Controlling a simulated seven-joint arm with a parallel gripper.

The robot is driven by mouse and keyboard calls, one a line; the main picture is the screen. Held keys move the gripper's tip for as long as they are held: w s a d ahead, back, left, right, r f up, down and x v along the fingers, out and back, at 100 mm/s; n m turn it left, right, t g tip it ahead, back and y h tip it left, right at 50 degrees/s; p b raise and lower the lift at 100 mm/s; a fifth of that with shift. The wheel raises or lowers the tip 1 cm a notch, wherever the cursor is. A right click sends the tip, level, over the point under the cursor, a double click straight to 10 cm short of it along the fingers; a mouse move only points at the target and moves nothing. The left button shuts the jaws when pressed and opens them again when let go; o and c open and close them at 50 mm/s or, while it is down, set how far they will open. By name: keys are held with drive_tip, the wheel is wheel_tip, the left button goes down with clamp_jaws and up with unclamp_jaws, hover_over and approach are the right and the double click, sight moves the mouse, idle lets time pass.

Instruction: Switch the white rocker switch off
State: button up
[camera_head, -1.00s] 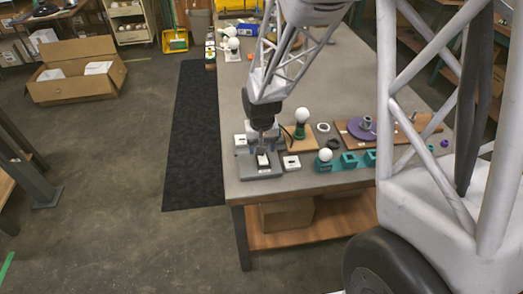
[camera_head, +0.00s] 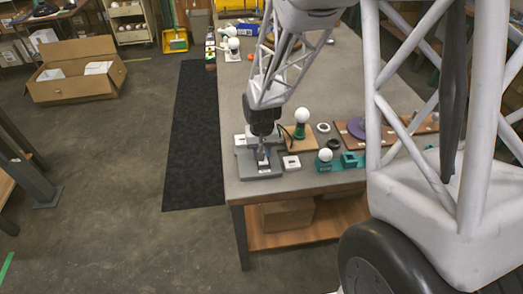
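A grey switch base (camera_head: 268,172) sits at the near left corner of the table. The white rocker on it is mostly hidden now by my gripper (camera_head: 262,158), which points straight down over the base. The fingertips are at or very near the rocker. Contact, and which side of the rocker is down, cannot be made out. The fingers are too small and dark to show whether they are open or shut.
A white square part (camera_head: 291,163) with a dark centre lies just right of the base. A white ball on a teal holder (camera_head: 325,160) and a white bulb on a green stand (camera_head: 301,122) are close by. The table's left edge (camera_head: 224,150) is near.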

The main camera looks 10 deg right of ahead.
drive_tip(key=shift+s+r+t, duration=0.1)
drive_tip(key=shift+t, duration=0.3)
drive_tip(key=shift+s+d+r+t, duration=0.1)
drive_tip(key=shift+s+r+t, duration=0.05)
drive_tip(key=shift+t, duration=0.5)
drive_tip(key=shift+s+r+t, duration=0.1)
drive_tip(key=shift+t, duration=0.55)
drive_tip(key=shift+r+t, duration=0.1)
drive_tip(key=shift+t, duration=0.5)
drive_tip(key=o, duration=0.9)
drive_tip(key=shift+s+r, duration=0.1)
drive_tip(key=shift+r, duration=0.05)
drive_tip(key=shift+v, duration=3.45)
drive_tip(key=shift+s+r, duration=0.15)
drive_tip(key=shift+r, duration=0.1)
